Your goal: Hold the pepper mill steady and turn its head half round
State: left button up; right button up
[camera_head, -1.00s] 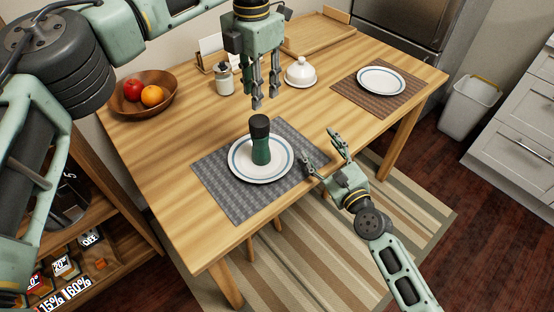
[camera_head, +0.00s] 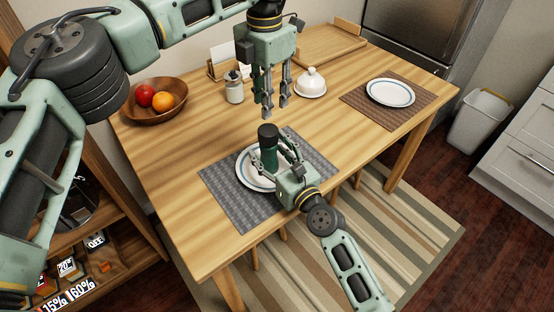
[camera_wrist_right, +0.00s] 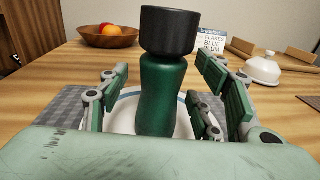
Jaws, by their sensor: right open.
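The pepper mill (camera_head: 268,150) has a green body and a black head. It stands upright on a white plate with a blue ring (camera_head: 246,178). In the right wrist view the mill (camera_wrist_right: 163,90) stands between the fingers of my right gripper (camera_wrist_right: 160,105), with gaps on both sides. In the head view my right gripper (camera_head: 274,160) is open around the mill's body from the front right and hides part of it. My left gripper (camera_head: 270,104) hangs fingers down, above and behind the mill. Its fingers are apart and nothing is between them.
A grey placemat (camera_head: 235,205) lies under the plate. A fruit bowl (camera_head: 153,108) is at the back left. A small jar (camera_head: 234,90) and a white domed dish (camera_head: 310,84) stand behind my left gripper. Another plate (camera_head: 390,92) is at the right. The table's middle right is clear.

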jog(key=shift+w+a, duration=0.15)
jog(key=shift+w, duration=0.1)
jog(key=c, duration=1.4)
jog(key=shift+c, duration=0.2)
